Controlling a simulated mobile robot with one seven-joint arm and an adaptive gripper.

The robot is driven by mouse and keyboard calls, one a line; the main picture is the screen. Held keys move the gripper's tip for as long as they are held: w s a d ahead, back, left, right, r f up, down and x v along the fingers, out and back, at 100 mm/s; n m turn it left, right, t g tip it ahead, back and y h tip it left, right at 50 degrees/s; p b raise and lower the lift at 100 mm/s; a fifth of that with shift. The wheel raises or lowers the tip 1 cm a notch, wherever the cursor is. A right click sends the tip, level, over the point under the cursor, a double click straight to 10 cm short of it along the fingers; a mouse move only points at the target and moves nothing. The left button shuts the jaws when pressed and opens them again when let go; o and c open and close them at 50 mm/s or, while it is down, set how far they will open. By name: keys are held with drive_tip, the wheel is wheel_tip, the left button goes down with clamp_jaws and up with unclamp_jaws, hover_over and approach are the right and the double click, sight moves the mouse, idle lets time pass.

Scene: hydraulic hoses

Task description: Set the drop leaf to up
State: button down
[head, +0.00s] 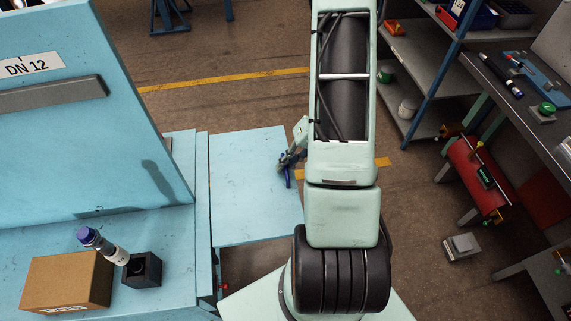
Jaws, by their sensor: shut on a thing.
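The drop leaf (245,190) is a pale blue panel beside the right edge of the blue bench (185,225) in the head view. Its broad face shows; I cannot tell its exact tilt or whether it is level with the bench top. My gripper (286,172) is at the leaf's right edge, shut on it around a small dark blue part there. My arm hides part of the gripper, and the fingertips are small in view.
A tall blue panel (80,130) rises at left. Shelving (425,75) and a workbench (520,95) stand at right. Open floor (225,105) lies behind.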

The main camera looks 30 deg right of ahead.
drive_tip(key=shift+a+r, duration=0.15)
drive_tip(key=c, duration=2.3)
unclamp_jaws()
drive_tip(key=shift+c, duration=0.2)
drive_tip(key=v, duration=1.2)
